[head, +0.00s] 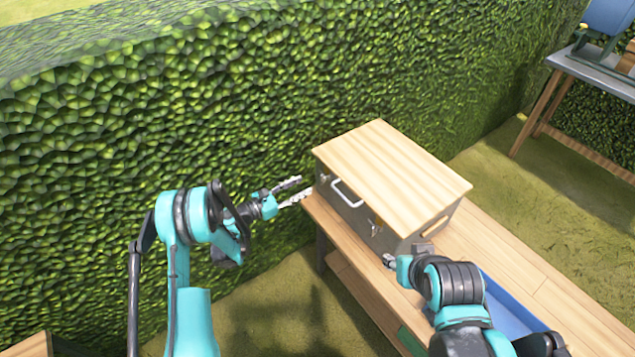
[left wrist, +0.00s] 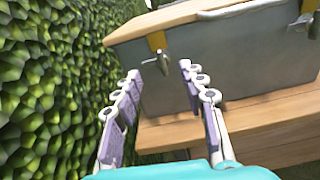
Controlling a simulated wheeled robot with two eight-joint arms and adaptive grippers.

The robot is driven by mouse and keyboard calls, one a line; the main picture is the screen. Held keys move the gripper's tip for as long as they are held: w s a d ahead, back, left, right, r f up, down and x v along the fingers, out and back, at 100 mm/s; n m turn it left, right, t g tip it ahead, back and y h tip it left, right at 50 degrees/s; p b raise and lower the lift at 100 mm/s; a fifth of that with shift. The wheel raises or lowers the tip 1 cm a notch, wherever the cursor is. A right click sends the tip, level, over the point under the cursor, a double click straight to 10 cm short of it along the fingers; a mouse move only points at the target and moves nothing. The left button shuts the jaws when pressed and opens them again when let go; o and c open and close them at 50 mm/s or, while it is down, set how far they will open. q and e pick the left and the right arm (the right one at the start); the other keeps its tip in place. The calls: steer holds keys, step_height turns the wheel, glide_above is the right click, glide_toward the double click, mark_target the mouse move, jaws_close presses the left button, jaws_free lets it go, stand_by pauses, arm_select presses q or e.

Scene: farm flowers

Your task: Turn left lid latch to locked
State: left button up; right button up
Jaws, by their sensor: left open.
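The grey box has a wooden lid (head: 390,172), which lies closed on top. The left lid latch, a metal knob on a yellow plate (left wrist: 158,42), is on the box front near its left end. It points downward in the left wrist view. In the head view it is too small to read. My left gripper (head: 303,187) is open and empty beside the box's left front corner. In the left wrist view its fingertips (left wrist: 160,72) are on either side of and below the latch, apparently not touching it. My right gripper (head: 405,257) is by the box's right front corner; its jaws are unclear.
The box stands on a wooden bench (head: 545,265). A metal handle (head: 348,193) and a second latch (head: 375,226) are on the box front. A blue tray (head: 510,308) lies to the right. A tall hedge (head: 250,90) runs close behind on the left.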

mark_target(320, 179)
arm_select(q)
steer(key=shift+n, duration=0.4)
steer(key=b+x, duration=0.1)
steer(key=x, duration=0.2)
steer(key=f+b+x, duration=0.1)
steer(key=x, duration=0.2)
steer(key=shift+d+f, duration=0.1)
steer(key=shift+d, duration=0.15)
steer(key=shift+w+d, duration=0.4)
steer(key=shift+d, duration=0.05)
jaws_close()
